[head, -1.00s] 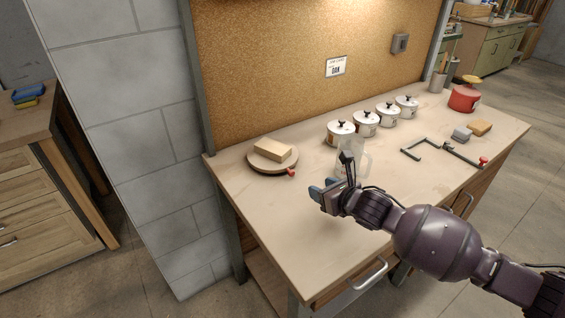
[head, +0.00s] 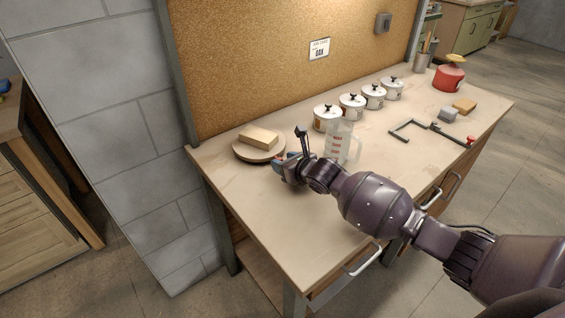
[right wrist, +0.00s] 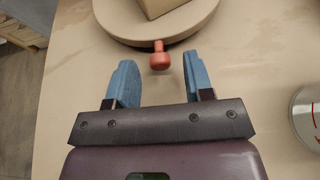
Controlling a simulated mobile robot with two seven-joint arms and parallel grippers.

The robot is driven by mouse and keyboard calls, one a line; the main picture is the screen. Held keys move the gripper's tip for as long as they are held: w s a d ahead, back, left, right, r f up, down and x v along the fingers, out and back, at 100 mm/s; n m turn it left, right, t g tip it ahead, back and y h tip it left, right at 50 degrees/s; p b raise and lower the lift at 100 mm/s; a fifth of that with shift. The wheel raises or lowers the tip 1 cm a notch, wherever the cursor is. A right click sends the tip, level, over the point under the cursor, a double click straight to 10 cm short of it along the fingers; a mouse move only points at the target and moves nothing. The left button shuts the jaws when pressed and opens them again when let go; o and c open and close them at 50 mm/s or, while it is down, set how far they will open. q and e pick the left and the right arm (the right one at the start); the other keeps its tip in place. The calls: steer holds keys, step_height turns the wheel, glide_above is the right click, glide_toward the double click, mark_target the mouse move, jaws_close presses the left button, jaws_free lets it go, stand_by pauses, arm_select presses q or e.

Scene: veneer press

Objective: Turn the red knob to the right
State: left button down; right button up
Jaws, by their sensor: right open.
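The red knob (right wrist: 159,57) sticks out from the near edge of a round wooden disc (right wrist: 120,28) in the right wrist view. In the head view the disc (head: 239,153) lies at the left end of the bench, and the knob is mostly hidden by my gripper. My right gripper (right wrist: 158,72) is open, with its blue fingertips on either side of the knob and gaps between. In the head view the right gripper (head: 284,164) is low over the bench beside the disc. My left gripper is not in view.
A wooden block (head: 259,138) lies on the disc. A clear measuring jug (head: 338,144) stands just right of my gripper. Several white lidded pots (head: 327,117) line the back. A clamp (head: 428,127) and a red pot (head: 449,79) are farther right. The bench front is clear.

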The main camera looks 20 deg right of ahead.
steer(key=shift+w+a+f, duration=0.2)
steer(key=shift+w, duration=0.3)
jaws_close()
